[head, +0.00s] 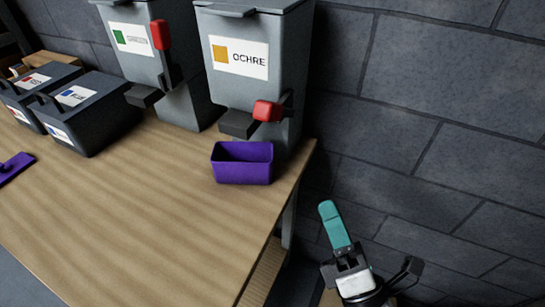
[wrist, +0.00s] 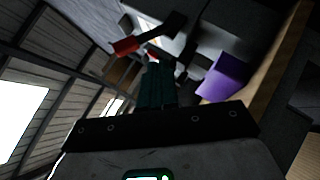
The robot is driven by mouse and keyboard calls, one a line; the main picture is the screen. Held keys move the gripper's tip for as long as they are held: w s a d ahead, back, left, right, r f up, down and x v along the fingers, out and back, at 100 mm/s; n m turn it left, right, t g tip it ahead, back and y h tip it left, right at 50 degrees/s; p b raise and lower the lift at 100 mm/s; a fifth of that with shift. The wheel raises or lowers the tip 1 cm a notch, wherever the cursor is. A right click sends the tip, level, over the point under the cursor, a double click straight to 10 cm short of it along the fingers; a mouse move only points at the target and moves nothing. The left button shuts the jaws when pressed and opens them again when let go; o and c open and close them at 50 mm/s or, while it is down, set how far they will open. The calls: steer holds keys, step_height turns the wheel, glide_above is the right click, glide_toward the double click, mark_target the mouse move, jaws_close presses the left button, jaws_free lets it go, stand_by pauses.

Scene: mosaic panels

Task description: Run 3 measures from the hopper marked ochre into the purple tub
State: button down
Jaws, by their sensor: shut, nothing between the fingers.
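The hopper marked ochre (head: 280,85) is a grey bin with an ochre square on its label, at the table's back right. Its lever has a red handle (head: 267,111), low beside the dark spout (head: 238,123); a red handle (wrist: 124,45) also shows in the wrist view. The purple tub (head: 243,171) stands upright on the table just below the spout; its inside is dark, so I cannot tell its contents. It shows in the wrist view (wrist: 223,77). My gripper (head: 329,212), with teal fingers, is shut and empty, right of the table and apart from tub and lever.
A second grey hopper (head: 185,90) with a green label stands left, its red handle raised (head: 160,35). Dark labelled boxes (head: 95,125) sit at the table's left, near a purple object (head: 14,168). The table's middle (head: 130,200) is clear. A block wall (head: 450,110) rises behind.

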steer(key=s+a+n+y, duration=0.1)
steer(key=n, duration=0.1)
steer(key=s+a+n+g+y, duration=0.1)
steer(key=a+n+y, duration=0.1)
steer(key=s+a+r+n+y, duration=0.1)
steer(key=n+y, duration=0.1)
steer(key=shift+s+a+g+b, duration=0.15)
steer(key=shift+g+b, duration=0.15)
steer(key=shift+b, duration=0.05)
steer(key=p, duration=0.5)
glide_toward(279, 110)
steer(key=shift+w+a+r, duration=0.35)
steer(key=shift+w+a, duration=0.05)
steer(key=shift+a, duration=0.4)
steer(key=shift+w+a+r, duration=0.35)
steer(key=shift+w+a, duration=0.05)
steer(key=shift+a, duration=0.45)
steer(key=shift+w+a+r, duration=0.35)
steer(key=shift+w+a, duration=0.1)
steer(key=shift+a, duration=0.35)
